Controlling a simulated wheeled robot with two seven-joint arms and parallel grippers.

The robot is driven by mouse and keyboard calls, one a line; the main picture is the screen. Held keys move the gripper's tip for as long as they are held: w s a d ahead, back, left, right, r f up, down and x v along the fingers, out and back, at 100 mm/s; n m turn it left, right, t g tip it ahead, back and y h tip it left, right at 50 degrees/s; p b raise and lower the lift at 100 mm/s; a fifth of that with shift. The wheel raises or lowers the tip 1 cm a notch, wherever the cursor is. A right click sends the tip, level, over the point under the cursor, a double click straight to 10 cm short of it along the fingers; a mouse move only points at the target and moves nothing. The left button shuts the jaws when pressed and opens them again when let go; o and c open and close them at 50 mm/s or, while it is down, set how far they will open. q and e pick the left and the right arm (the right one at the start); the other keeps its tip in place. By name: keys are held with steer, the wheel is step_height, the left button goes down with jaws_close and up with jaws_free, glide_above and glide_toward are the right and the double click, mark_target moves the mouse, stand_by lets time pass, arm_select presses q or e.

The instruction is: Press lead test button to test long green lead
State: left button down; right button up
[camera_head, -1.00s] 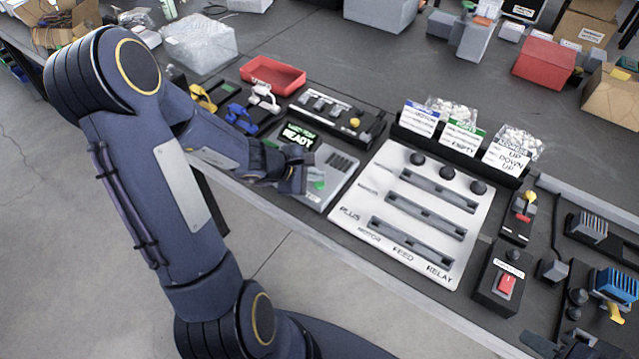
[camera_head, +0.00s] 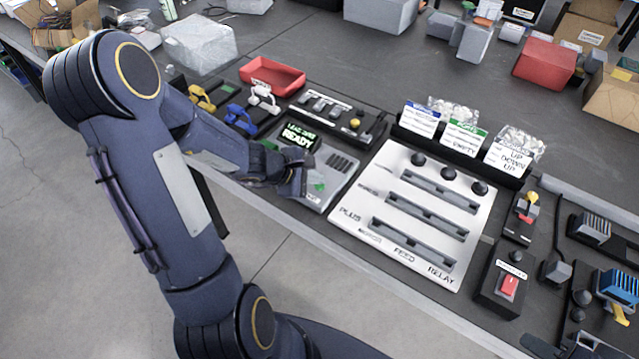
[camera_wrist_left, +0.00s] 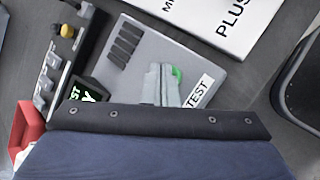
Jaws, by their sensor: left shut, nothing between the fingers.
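The lead tester (camera_head: 342,172) is a grey box near the table's front edge. Its dark screen (camera_head: 298,137) reads READY in light letters. A green button (camera_head: 319,186) is on its front part, beside a white TEST label, which shows in the left wrist view (camera_wrist_left: 199,92). My left gripper (camera_head: 306,178) is shut and empty, at the tester's front beside the button. In the left wrist view its pale fingertips (camera_wrist_left: 162,82) partly cover the green button (camera_wrist_left: 177,74); I cannot tell whether they touch it. A small green piece (camera_head: 268,144) shows beside the screen; I cannot make out a long green lead.
A white panel (camera_head: 355,219) with slotted rails lies to the right of the tester. The table's front edge is close to my left arm.

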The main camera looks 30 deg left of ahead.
mark_target(315, 186)
arm_select(q)
steer(key=shift+f, duration=0.25)
steer(key=shift+r, duration=0.15)
stand_by(0.4)
steer(key=shift+r+p, duration=0.45)
steer(key=shift+r, duration=0.3)
steer(key=shift+r+p, duration=2.1)
steer(key=shift+r, duration=0.4)
